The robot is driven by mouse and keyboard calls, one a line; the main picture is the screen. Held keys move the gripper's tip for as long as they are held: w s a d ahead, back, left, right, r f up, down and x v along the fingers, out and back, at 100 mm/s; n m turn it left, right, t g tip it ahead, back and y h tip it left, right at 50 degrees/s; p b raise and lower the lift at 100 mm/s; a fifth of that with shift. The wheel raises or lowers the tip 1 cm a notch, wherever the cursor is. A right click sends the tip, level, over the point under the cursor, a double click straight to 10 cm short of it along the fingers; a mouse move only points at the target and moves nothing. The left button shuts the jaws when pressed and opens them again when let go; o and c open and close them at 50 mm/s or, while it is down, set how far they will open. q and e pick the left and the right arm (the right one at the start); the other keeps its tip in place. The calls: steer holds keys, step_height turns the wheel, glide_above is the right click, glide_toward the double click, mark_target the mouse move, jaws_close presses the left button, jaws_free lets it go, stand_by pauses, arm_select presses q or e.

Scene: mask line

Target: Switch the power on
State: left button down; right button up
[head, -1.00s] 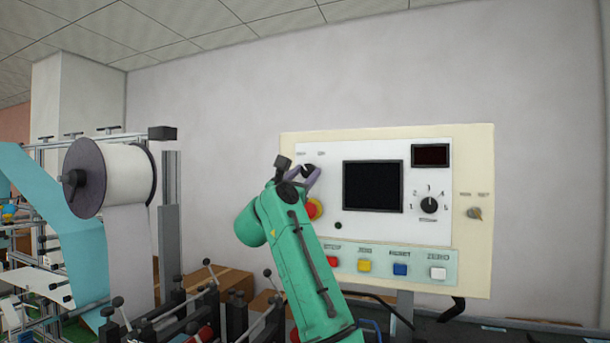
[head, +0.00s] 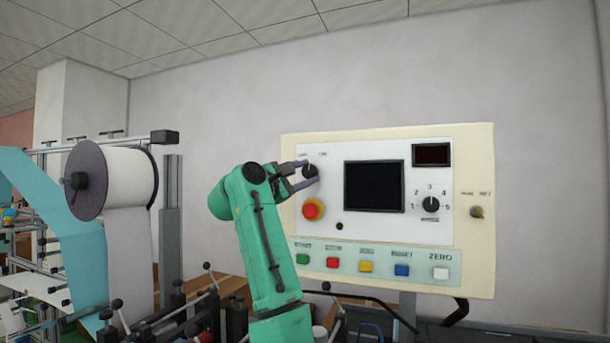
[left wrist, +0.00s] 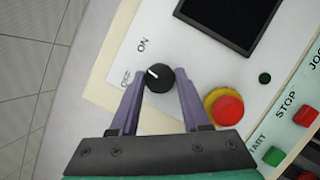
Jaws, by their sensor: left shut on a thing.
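The power switch is a round black knob (head: 310,171) at the top left of the cream control panel (head: 388,135). It also shows in the left wrist view (left wrist: 159,79), with the ON and OFF labels beside it. Its white mark points between the two labels in that view. My left gripper (head: 304,174) reaches in from the left and is shut on the knob, one purple finger on each side. In the left wrist view my left gripper (left wrist: 159,84) has its fingertips at the knob's sides. My right gripper is out of view.
A red stop button (head: 312,209) with a yellow collar sits just below the knob. A dark screen (head: 373,186), a numbered dial (head: 430,204) and a row of coloured buttons fill the panel. A white roll (head: 128,176) stands on the machine at left.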

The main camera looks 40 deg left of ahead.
arm_select(q)
steer(key=m, duration=0.1)
steer(key=m+g, duration=0.1)
steer(key=m, duration=0.1)
steer(key=shift+a+r+h+p, duration=0.1)
steer(key=shift+r+h+p, duration=0.1)
steer(key=shift+h+p, duration=0.15)
steer(key=shift+s+r+m+g+h+p, duration=0.1)
steer(key=shift+m+g+h+p, duration=0.35)
steer(key=shift+m, duration=1.35)
steer(key=shift+c, duration=1.8)
jaws_free()
steer(key=shift+w+a, duration=0.15)
steer(key=shift+w, duration=0.1)
steer(key=s+b, duration=0.7)
steer(key=s, duration=0.7)
steer(key=shift+s+a+f, duration=0.35)
steer(key=shift+a, duration=0.05)
steer(key=shift+w, duration=0.1)
